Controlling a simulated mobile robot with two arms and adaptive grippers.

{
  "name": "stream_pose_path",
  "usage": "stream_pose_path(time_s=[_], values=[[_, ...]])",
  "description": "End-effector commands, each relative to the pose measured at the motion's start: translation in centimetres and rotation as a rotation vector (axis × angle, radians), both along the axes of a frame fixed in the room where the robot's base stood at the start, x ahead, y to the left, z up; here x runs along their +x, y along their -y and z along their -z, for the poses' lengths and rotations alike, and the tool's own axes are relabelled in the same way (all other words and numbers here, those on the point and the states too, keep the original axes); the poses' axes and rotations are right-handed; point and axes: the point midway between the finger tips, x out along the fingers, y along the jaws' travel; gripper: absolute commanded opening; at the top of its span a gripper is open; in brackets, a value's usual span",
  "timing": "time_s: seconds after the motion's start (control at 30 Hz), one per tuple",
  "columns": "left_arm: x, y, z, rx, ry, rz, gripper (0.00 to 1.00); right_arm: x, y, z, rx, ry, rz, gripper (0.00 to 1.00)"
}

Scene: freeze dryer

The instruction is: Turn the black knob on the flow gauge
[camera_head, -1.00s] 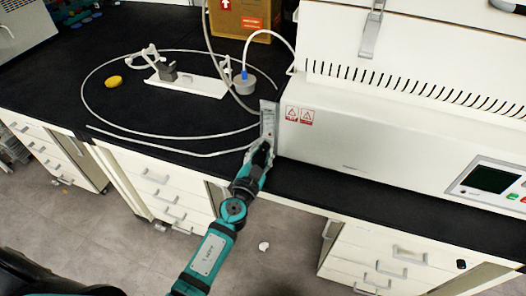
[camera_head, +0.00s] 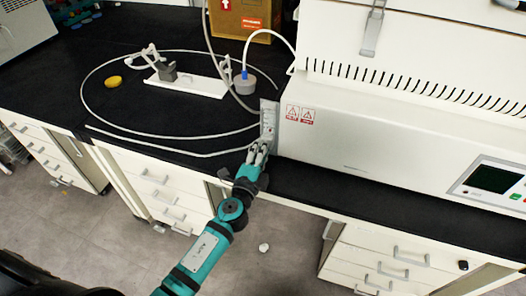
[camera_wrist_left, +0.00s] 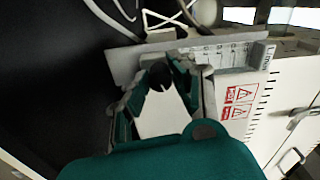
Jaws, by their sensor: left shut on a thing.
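The flow gauge (camera_head: 268,119) is a narrow pale upright panel at the left end of the white freeze dryer. It also shows across the left wrist view (camera_wrist_left: 228,56), with scale marks on its face. My left gripper (camera_head: 258,153) is at the lower end of the gauge. In the left wrist view its two fingertips (camera_wrist_left: 165,72) close around the black knob (camera_wrist_left: 157,76) at the gauge's face. The knob is partly covered by the fingers and is hidden in the head view. My right gripper is not in view.
The white freeze dryer (camera_head: 375,135) with its display stands right of the gauge. Grey tubing (camera_head: 160,136) loops over the black bench. A white stand (camera_head: 190,84), a small grey round vessel (camera_head: 244,85) and a yellow object (camera_head: 113,81) are behind.

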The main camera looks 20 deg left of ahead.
Motion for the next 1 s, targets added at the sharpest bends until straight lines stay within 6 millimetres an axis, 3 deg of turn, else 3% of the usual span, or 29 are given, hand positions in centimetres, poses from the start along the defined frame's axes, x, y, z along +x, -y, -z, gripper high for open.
stream_pose_path(time_s=[1.0], values=[[-0.02, 0.06, -0.07, 0.97, 0.034, 0.003, 0.0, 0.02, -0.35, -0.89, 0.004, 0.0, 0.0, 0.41]])
